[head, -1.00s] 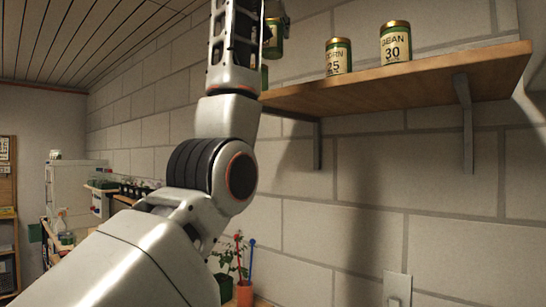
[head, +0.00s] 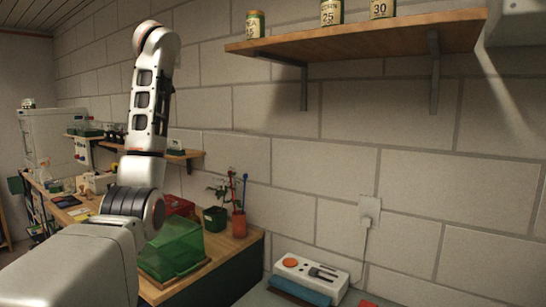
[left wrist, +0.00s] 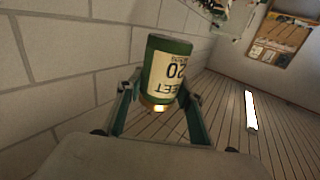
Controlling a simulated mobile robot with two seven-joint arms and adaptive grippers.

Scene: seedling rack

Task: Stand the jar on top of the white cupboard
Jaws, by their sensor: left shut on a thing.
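The jar (left wrist: 168,75), green with a cream label and a gold lid, is between the fingers of my left gripper (left wrist: 160,105) in the left wrist view. The gripper is shut on it. That picture is upside down, with the lid toward the slatted ceiling, so the jar looks roughly upright. In the head view my raised left arm hides the gripper and jar. The white cupboard (head: 47,138) stands at the far left; a small object (head: 28,103) is on its top. My right gripper is not in view.
A wall shelf (head: 370,42) holds several similar jars, including one at its left end (head: 255,25). Below are a workbench (head: 222,252) with a green box (head: 172,250), potted plants and a low shelf (head: 184,154). A pale object (head: 518,22) juts in at upper right.

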